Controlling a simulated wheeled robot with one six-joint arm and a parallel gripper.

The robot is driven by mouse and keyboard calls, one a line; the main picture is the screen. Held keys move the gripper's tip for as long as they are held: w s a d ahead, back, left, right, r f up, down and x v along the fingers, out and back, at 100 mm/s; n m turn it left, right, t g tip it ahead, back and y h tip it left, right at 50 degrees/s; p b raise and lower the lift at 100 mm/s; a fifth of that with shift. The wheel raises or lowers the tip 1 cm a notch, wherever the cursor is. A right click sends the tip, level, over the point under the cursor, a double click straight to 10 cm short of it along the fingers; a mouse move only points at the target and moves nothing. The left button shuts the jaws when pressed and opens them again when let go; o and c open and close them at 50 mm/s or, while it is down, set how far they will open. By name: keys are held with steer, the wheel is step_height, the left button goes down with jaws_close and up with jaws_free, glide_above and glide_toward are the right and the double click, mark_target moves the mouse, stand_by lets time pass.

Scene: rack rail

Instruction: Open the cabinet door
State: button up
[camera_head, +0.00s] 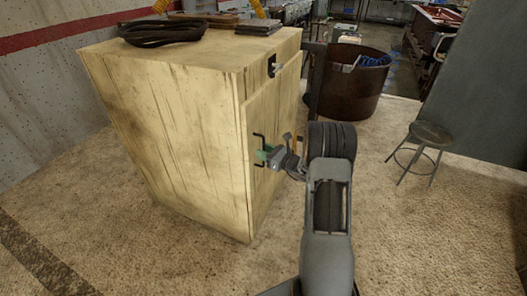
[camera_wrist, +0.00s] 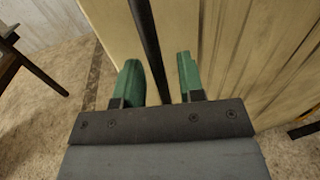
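The pale wooden cabinet (camera_head: 175,125) stands left of centre in the head view. Its door (camera_head: 275,110) is on the right-hand face and looks shut or nearly so; I cannot tell exactly. A black bar handle (camera_head: 257,138) is on the door, and it crosses the wrist view (camera_wrist: 148,40) as a dark bar. My gripper (camera_head: 265,154) is at this handle. In the wrist view its green fingers (camera_wrist: 158,80) are apart, one on each side of the bar, with a gap to the right finger. Part of the handle is hidden by the gripper in the head view.
A coiled black hose (camera_head: 162,31) and dark flat items (camera_head: 258,27) lie on the cabinet top. A rusty round bin (camera_head: 352,85) stands behind the door side. A stool (camera_head: 428,135) stands at the right. The floor between stool and cabinet is clear.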

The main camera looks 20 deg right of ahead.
steer(key=shift+w+a, duration=0.15)
steer(key=shift+w, duration=0.1)
jaws_close()
stand_by(0.5)
